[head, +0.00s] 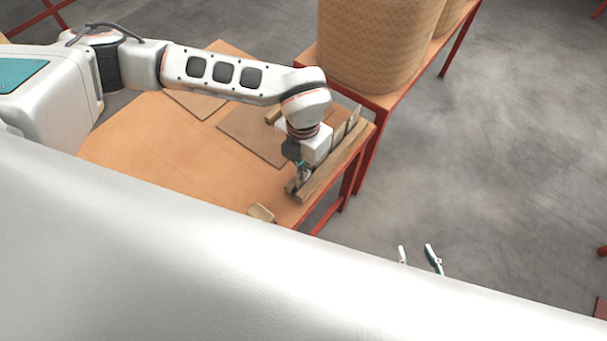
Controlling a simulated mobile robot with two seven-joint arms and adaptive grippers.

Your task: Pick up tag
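My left gripper (303,176) points down at the near end of a slotted wooden rack (325,172) along the table's right edge. Its fingers are small and partly hidden, so I cannot tell whether they are open or hold anything. Small thin upright plates, which look like tags (339,131), stand at the rack's far part, behind my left wrist. My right gripper (419,257) shows only two fingertips, spread apart with nothing visible between them. They are over the floor, right of the table, beyond a large white part of me.
The wooden table (160,150) has red legs and flat brown sheets (255,137) at its back. A small wooden block (262,213) lies near the front edge. Large tan coils (375,45) stand on a red frame behind. Grey floor is open at right.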

